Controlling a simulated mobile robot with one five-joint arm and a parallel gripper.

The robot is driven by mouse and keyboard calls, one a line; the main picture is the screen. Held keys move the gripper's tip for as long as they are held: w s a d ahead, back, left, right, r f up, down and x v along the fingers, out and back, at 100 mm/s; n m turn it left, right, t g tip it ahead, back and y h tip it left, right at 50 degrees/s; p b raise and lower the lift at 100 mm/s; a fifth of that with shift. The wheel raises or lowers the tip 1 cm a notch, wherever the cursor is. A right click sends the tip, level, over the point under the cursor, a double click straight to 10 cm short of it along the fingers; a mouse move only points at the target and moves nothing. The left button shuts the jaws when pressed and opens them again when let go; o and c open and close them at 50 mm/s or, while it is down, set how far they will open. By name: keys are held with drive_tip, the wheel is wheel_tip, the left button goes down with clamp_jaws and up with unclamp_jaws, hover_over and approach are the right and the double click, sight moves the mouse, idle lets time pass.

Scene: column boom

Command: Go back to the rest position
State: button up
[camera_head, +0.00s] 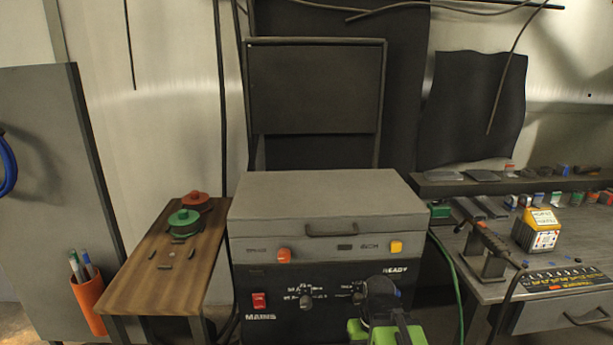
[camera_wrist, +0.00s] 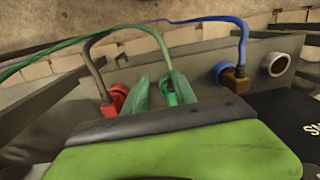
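My gripper (camera_wrist: 160,91) shows in the wrist view as two green fingers with a gap between them, past a dark bar and a bright green body. It looks open, with nothing clearly held. A green plug (camera_wrist: 172,98) with a green cable sits in the grey panel (camera_wrist: 290,48), right behind the right finger. I cannot tell whether they touch. In the head view my green and black arm end is low, in front of the machine (camera_head: 330,260), and the fingers are hidden there.
In the wrist view, a red plug (camera_wrist: 113,98) is left of the fingers, a brown plug (camera_wrist: 236,79) with a blue cable right, beside a white-rimmed socket (camera_wrist: 275,63). In the head view, a wooden table (camera_head: 140,268) stands left and a grey workbench (camera_head: 560,315) right.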

wheel_tip(320, 180, up, 19)
drive_tip(key=d+m+p, duration=0.1)
drive_tip(key=p, duration=1.7)
drive_tip(key=shift+w+d+f+h+p, duration=0.15)
drive_tip(key=shift+h+p, duration=0.15)
drive_tip(key=shift+p, duration=0.05)
drive_tip(key=shift+f, duration=0.1)
